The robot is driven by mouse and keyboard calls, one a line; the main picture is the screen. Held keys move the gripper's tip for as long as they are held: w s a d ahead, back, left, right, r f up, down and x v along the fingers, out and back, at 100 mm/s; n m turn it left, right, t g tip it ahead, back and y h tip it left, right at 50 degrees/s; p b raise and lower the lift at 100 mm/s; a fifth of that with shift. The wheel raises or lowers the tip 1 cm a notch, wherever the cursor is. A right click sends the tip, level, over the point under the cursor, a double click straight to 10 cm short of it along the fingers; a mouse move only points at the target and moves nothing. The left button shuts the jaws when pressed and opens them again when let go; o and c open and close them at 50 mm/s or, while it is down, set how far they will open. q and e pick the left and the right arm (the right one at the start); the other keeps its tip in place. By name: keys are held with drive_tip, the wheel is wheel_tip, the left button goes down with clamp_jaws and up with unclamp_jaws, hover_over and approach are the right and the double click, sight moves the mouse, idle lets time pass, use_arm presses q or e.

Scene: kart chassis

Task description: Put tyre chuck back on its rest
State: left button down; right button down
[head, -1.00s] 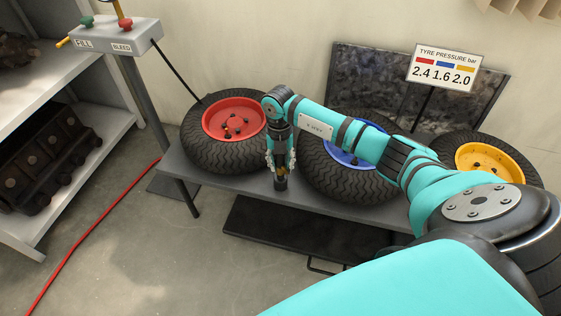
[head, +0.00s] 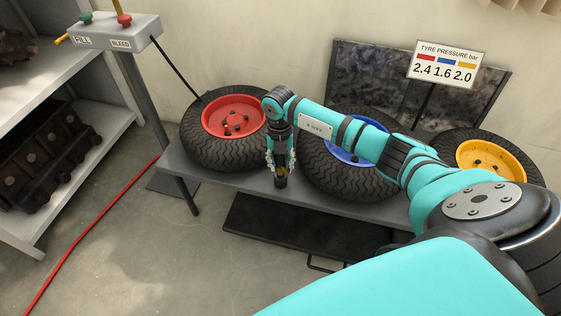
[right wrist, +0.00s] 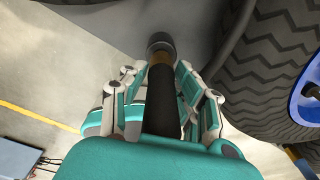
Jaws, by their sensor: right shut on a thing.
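My right gripper (head: 281,160) points down over the front of the grey bench, between the red-rimmed tyre and the blue-rimmed tyre. It is shut on the tyre chuck (head: 281,182), whose dark end shows below the fingers. In the right wrist view the chuck (right wrist: 160,105) is a black handle with a brass collar and a dark grey round end, lying between the fingers (right wrist: 160,85). Its end is close to the bench surface; I cannot tell whether it touches. I cannot make out the rest for it. My left gripper is not in view.
The bench (head: 310,198) carries tyres with red (head: 233,118), blue (head: 342,154) and yellow (head: 490,160) rims. A pressure sign (head: 447,64) stands behind. A fill/bleed box (head: 115,32) stands at left. A red hose (head: 90,235) crosses the floor beside a shelf (head: 60,175).

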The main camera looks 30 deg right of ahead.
drive_tip(key=c, duration=0.9)
unclamp_jaws()
drive_tip(key=shift+r, duration=0.25)
drive_tip(key=r, duration=0.7)
drive_tip(key=w+r, duration=0.1)
drive_tip(key=r, duration=0.3)
drive_tip(key=shift+d+r, duration=0.15)
drive_tip(key=shift+r, duration=0.1)
